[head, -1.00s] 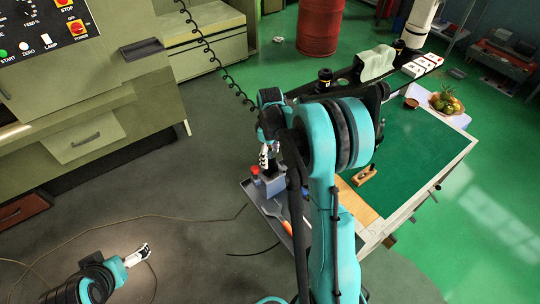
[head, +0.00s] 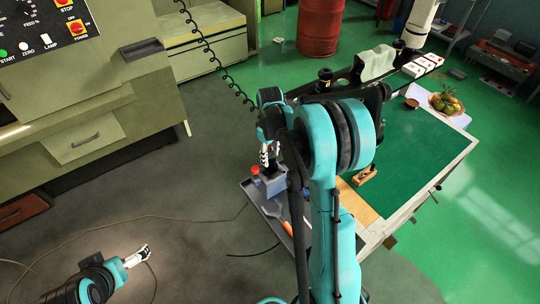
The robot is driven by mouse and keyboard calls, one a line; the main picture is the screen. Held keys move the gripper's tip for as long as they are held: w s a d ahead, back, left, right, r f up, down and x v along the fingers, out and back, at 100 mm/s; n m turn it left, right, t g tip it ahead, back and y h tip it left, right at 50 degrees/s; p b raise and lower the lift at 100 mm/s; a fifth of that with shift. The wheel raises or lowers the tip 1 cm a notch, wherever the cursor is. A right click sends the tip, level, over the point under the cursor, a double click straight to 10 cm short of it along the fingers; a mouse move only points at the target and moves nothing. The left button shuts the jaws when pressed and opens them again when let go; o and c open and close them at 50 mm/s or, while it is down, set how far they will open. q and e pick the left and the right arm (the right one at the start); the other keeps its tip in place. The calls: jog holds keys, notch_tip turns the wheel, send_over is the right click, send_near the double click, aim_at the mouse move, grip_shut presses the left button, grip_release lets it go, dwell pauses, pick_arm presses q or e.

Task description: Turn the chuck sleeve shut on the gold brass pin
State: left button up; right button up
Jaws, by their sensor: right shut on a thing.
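My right gripper (head: 265,155) points down over a small grey block (head: 273,187) on the tray at the cart's left end. Its fingers are shut at the top of the block, where the chuck sleeve would be; the sleeve is mostly hidden by the fingers and too small to make out. The gold brass pin cannot be made out. My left gripper (head: 139,256) is off to the lower left, above the floor and away from the cart; its fingers are too small to tell open from shut.
A red knob (head: 254,170) is beside the block. An orange-handled tool (head: 286,226) lies in the tray (head: 252,190). A wooden piece (head: 366,175) rests by the green mat (head: 425,140). The mat is largely clear.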

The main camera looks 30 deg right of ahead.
jog(key=m+b, duration=0.1)
jog(key=m, duration=0.4)
jog(key=shift+m+b, duration=0.5)
jog(key=shift+m, duration=1.9)
jog(key=o, duration=1.2)
jog(key=shift+c, duration=0.2)
notch_tip(320, 180, up, 12)
